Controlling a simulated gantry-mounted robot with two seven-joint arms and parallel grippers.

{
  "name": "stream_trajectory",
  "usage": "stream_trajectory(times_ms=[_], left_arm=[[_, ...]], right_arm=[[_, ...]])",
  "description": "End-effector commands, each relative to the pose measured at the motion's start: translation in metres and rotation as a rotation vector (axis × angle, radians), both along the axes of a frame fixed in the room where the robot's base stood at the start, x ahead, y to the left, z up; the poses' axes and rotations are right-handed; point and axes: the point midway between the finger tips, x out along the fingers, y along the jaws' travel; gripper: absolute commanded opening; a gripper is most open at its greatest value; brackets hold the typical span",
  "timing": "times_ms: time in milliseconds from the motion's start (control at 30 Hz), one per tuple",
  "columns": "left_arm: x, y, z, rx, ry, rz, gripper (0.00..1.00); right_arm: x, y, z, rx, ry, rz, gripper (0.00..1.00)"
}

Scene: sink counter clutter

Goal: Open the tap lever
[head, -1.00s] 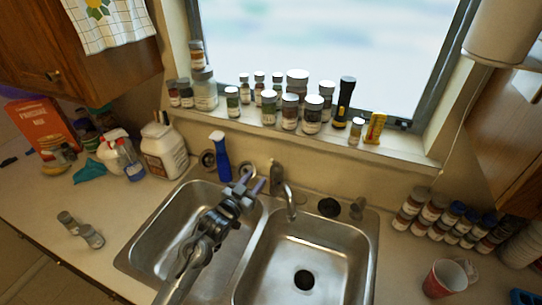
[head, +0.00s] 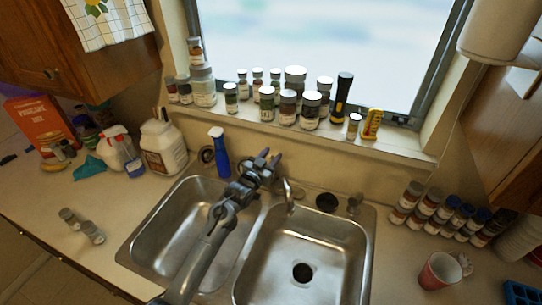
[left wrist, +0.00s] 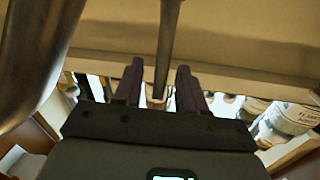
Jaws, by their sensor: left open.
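The metal tap (head: 289,196) stands at the back of the sink, between the two basins. Its body and lever are mostly hidden behind my left gripper (head: 267,160) in the head view. That gripper is open and sits right at the top of the tap. In the left wrist view a slim metal rod (left wrist: 168,45), which looks like the tap lever, runs between the two open fingers (left wrist: 160,75). I cannot tell whether a finger touches it. A thick, blurred metal part (left wrist: 28,55) fills the left of that view. My right gripper is not in view.
Several jars and a black flashlight (head: 342,98) line the window sill (head: 400,142) behind. The right basin (head: 335,255) is empty.

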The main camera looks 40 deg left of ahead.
Motion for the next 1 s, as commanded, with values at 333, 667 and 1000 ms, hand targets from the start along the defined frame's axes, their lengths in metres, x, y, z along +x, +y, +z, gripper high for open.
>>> stream_trajectory(times_ms=[333,667,1000], left_arm=[[0.0028,0.0005,-0.0003,0.001,0.0,0.0,0.41],[0.0026,0.0005,-0.0002,0.0,0.0,0.0,0.0],[0.0044,0.001,0.005,-0.005,0.019,-0.001,0.0]], right_arm=[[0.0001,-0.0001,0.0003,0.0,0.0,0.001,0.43],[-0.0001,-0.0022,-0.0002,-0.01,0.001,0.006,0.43],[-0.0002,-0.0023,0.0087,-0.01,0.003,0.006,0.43]])
